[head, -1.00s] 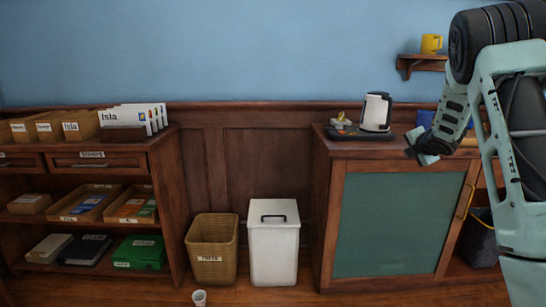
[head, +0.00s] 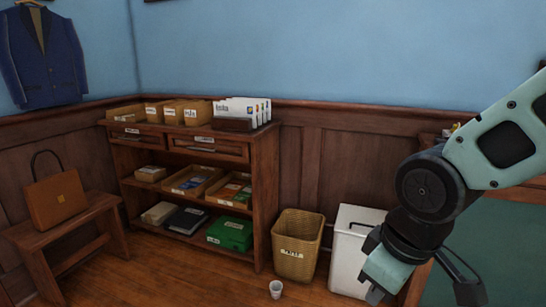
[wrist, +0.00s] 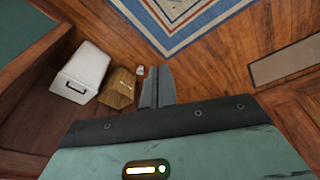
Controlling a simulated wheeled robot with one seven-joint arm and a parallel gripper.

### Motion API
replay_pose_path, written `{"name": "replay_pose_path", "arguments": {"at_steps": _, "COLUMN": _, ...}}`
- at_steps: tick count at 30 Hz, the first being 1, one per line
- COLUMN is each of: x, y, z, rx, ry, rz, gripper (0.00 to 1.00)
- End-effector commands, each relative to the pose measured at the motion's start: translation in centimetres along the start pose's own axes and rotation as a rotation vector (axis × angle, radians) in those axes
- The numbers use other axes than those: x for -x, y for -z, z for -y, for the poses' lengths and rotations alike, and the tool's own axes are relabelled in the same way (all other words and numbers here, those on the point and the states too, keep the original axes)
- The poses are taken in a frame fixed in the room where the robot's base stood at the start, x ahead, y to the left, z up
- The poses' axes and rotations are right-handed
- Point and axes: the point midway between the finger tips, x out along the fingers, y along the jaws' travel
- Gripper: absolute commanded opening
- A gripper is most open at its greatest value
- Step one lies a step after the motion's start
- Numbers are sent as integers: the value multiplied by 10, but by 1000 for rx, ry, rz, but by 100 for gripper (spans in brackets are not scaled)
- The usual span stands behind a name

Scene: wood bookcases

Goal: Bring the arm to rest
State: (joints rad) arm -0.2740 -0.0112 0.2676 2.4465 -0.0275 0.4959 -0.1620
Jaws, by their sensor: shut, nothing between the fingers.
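My gripper (head: 376,290) is at the lower right of the head view, pointing down in front of the white lidded bin (head: 349,245) and hiding part of it. In the wrist view my gripper (wrist: 158,72) shows its fingers together, shut and empty, over the open floor.
A wicker basket (head: 297,262) stands beside the bin, with a paper cup (head: 276,289) on the floor before it. A bookcase (head: 264,190) holds trays and boxes. A bench (head: 108,203) with a brown bag (head: 56,200) is at left. A patterned rug (wrist: 180,15) lies on the floor.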

Motion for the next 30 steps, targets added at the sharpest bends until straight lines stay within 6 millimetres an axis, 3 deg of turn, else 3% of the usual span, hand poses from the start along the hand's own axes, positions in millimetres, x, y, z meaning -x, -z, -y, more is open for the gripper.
{"name": "replay_pose_path", "arguments": {"at_steps": 3, "x": 5, "y": -30, "z": 45, "rx": -21, "ry": 48, "rz": 73, "gripper": 0}}
{"name": "replay_pose_path", "arguments": {"at_steps": 8, "x": 12, "y": -75, "z": 90, "rx": -55, "ry": 89, "rz": 178, "gripper": 0}}
{"name": "replay_pose_path", "arguments": {"at_steps": 9, "x": 28, "y": -70, "z": 88, "rx": -65, "ry": 90, "rz": 178, "gripper": 0}}
{"name": "replay_pose_path", "arguments": {"at_steps": 17, "x": 80, "y": -57, "z": 83, "rx": -63, "ry": 88, "rz": 174, "gripper": 0}}
{"name": "replay_pose_path", "arguments": {"at_steps": 30, "x": 206, "y": -30, "z": 75, "rx": -64, "ry": 88, "rz": 173, "gripper": 0}}
